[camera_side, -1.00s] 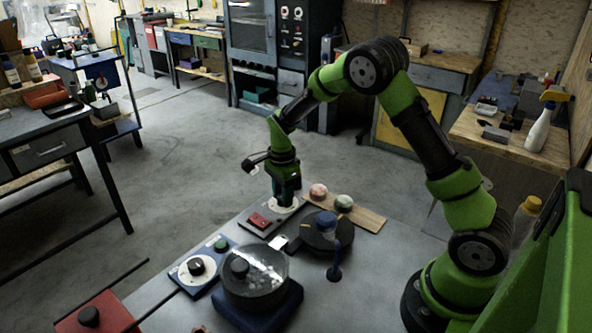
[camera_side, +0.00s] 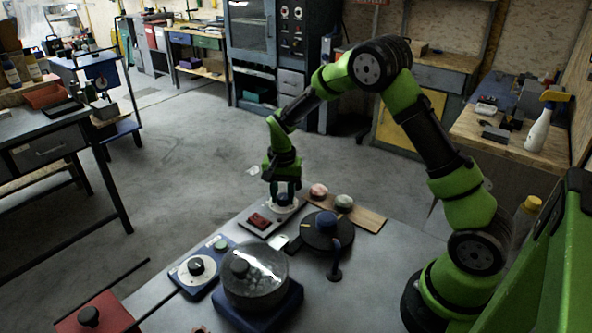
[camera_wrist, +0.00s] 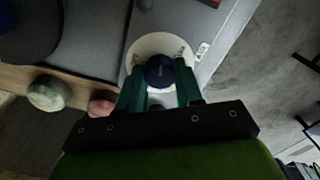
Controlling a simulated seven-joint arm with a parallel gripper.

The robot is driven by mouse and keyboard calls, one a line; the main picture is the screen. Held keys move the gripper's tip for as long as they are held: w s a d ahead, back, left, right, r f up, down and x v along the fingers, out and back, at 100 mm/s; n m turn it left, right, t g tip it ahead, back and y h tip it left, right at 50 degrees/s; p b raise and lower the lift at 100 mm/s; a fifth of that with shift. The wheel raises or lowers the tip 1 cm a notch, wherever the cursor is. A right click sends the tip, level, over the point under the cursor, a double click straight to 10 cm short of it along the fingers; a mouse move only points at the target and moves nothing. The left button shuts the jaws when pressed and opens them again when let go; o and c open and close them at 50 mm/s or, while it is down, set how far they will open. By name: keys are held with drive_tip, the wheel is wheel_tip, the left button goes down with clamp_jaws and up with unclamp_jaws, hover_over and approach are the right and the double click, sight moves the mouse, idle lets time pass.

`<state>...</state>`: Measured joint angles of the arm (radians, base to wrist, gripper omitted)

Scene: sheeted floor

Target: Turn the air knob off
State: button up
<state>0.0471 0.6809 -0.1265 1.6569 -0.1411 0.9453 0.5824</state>
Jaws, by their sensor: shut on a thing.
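A dark blue round knob (camera_wrist: 159,73) sits on a white round dial (camera_wrist: 147,45) in the wrist view. In the side view the knob (camera_side: 283,198) is on the white dial at the far end of the panel, beside a red switch (camera_side: 259,220). My gripper (camera_wrist: 160,82) has its teal fingers on either side of the knob, shut on it. In the side view my gripper (camera_side: 284,193) points straight down over the dial. The fingers hide the knob's sides, and I cannot read the dial's marks clearly.
A wooden board (camera_side: 366,218) with a pink-topped piece (camera_side: 318,191) and a green-topped piece (camera_side: 344,202) lies close to the right. A dark round device with a blue top (camera_side: 326,222) and a glass-lidded pot (camera_side: 255,275) stand nearer. Another dial (camera_side: 183,275) is at left.

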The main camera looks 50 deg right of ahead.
sight(283, 196)
drive_tip(key=n, duration=0.7)
drive_tip(key=shift+r, duration=0.1)
drive_tip(key=n, duration=0.3)
drive_tip(key=shift+n, duration=2.2)
drive_tip(key=o, duration=1)
drive_tip(key=shift+o, duration=0.2)
wheel_tip(283, 196, up, 17)
drive_tip(key=shift+d, duration=0.1)
